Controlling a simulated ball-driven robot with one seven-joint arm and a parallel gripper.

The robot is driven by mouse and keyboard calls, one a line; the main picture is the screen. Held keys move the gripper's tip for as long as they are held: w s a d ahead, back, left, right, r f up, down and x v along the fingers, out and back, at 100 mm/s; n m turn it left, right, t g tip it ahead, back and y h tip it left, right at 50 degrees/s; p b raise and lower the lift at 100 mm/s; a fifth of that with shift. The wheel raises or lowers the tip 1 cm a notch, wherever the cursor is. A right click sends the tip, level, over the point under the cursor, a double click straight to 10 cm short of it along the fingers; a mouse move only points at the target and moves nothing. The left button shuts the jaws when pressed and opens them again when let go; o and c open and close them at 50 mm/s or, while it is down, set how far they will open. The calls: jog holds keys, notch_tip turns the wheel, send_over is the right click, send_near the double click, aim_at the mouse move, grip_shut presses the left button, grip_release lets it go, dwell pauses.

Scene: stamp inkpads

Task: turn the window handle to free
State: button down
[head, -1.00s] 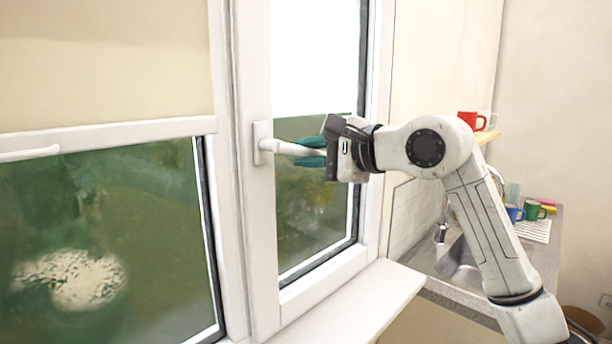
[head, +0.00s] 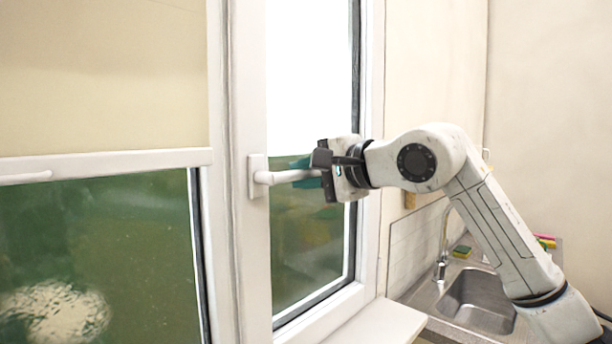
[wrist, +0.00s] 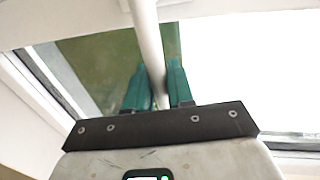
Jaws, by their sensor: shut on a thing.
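The white window handle (head: 284,177) sits on its base plate on the left frame of the right-hand window sash (head: 248,255). Its lever points sideways to the right, tilted slightly up at the far end. My gripper (head: 308,172) is shut on the lever from the right, near its outer end. In the wrist view the white handle (wrist: 149,45) passes between the two teal fingers of my gripper (wrist: 157,85). The lever's end is hidden by the fingers and the gripper body.
A left window pane (head: 95,250) with a beige blind (head: 100,80) is beside the sash. A white sill (head: 380,322) lies below. A sink (head: 478,300) with a tap (head: 443,240) stands at the right. A sponge (head: 462,251) lies behind it.

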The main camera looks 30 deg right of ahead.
jog(key=shift+a, duration=0.1)
jog(key=c, duration=1.1)
grip_release()
jog(key=b+v, duration=0.2)
jog(key=v, duration=0.8)
jog(key=shift+s, duration=0.4)
jog(key=shift+r, duration=0.1)
